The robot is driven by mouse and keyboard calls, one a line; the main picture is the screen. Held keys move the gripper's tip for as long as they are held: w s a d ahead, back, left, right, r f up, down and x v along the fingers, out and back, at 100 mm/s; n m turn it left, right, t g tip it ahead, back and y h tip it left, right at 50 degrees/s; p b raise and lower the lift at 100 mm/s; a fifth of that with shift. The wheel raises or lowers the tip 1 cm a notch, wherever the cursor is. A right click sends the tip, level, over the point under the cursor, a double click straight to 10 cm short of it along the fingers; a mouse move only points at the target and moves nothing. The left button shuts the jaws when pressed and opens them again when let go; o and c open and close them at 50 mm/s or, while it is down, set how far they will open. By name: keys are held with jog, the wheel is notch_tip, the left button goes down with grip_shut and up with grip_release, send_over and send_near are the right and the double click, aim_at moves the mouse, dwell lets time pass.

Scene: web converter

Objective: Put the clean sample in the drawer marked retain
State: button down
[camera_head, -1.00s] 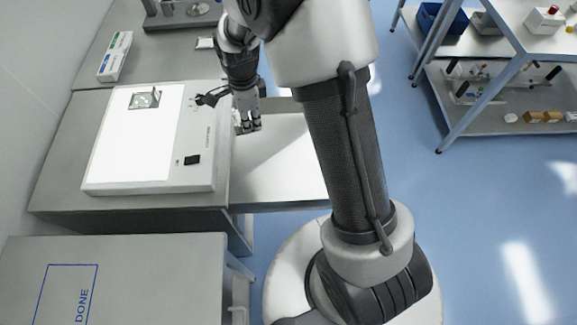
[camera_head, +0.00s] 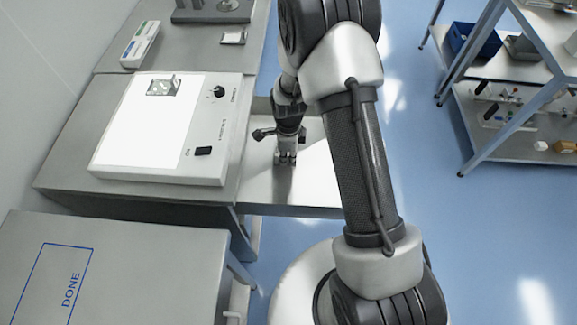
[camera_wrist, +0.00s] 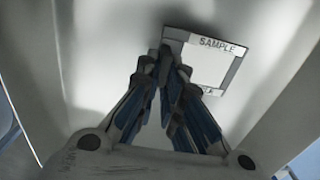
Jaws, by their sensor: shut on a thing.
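My gripper (camera_head: 286,158) is over an open, pale drawer (camera_head: 315,183) beside the light box. In the wrist view, my gripper (camera_wrist: 170,55) is shut on a sample (camera_wrist: 208,66), a flat grey-framed piece with a plain white window and the word SAMPLE. The fingertips are at its left edge and hide part of it. The drawer's pale walls (camera_wrist: 105,45) surround it; whether it touches the floor I cannot tell. No retain marking is readable. Another sample (camera_head: 163,87) with visible spots lies on the light box.
The lit light box (camera_head: 138,130) has a knob and switch on its right side. A small framed piece (camera_head: 233,38) and a box (camera_head: 140,43) lie on the back bench. A table marked DONE (camera_head: 150,270) is in front. Shelving (camera_head: 500,110) stands right, across open floor.

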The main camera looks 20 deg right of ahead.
jog(key=shift+f+b, duration=0.65)
jog(key=shift+f, duration=1.6)
jog(key=shift+f, duration=0.2)
jog(key=c, duration=1.7)
grip_release()
jog(key=shift+r, duration=0.1)
